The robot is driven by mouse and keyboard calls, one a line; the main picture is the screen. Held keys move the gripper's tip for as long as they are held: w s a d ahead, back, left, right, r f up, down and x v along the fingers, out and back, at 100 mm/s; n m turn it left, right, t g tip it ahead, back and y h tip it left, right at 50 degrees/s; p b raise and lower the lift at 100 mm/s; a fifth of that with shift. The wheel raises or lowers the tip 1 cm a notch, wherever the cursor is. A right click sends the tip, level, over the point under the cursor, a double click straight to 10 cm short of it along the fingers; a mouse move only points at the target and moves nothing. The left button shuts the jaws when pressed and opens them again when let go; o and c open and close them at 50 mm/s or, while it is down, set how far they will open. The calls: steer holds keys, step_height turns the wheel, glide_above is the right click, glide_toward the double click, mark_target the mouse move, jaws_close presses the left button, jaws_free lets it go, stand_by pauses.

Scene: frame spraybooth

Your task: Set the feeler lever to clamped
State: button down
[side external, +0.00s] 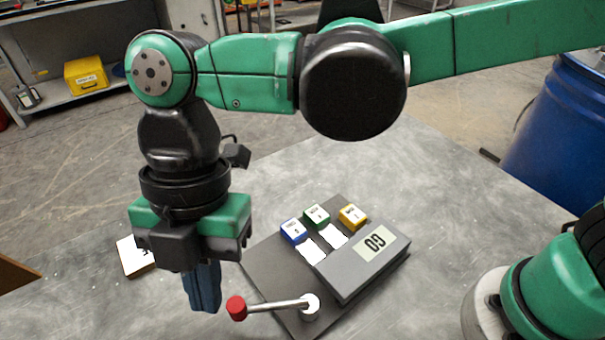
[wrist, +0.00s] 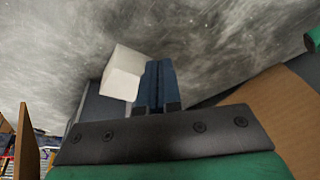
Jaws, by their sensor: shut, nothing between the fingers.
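The feeler lever (side external: 272,306) is a silver rod with a red knob (side external: 236,308), lying low over the front of a dark grey base plate (side external: 262,262). It runs left from a pale round pivot (side external: 310,307), and the knob sticks out past the plate's left edge. I cannot read a clamped mark. My gripper (side external: 205,306) points down with its blue fingers together and empty, just left of the knob with a small gap in the picture. The fingers also show in the wrist view (wrist: 159,68), where I cannot make out the lever.
On the plate stand blue (side external: 294,231), green (side external: 316,217) and yellow (side external: 353,217) labelled blocks and a grey display box (side external: 365,262). A white-topped block (side external: 133,258) is behind my gripper; a pale block (wrist: 122,72) shows beside the fingers. A brown board (wrist: 265,115) is at right there.

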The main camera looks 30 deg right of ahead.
mark_target(275, 309)
steer(key=x, duration=1)
steer(key=shift+f, duration=0.1)
steer(key=w+d, duration=0.2)
steer(key=shift+w+d, duration=0.1)
steer(key=shift+w, duration=0.2)
steer(key=shift+w+d, duration=0.2)
steer(key=shift+d, duration=0.05)
steer(key=shift+w, duration=0.1)
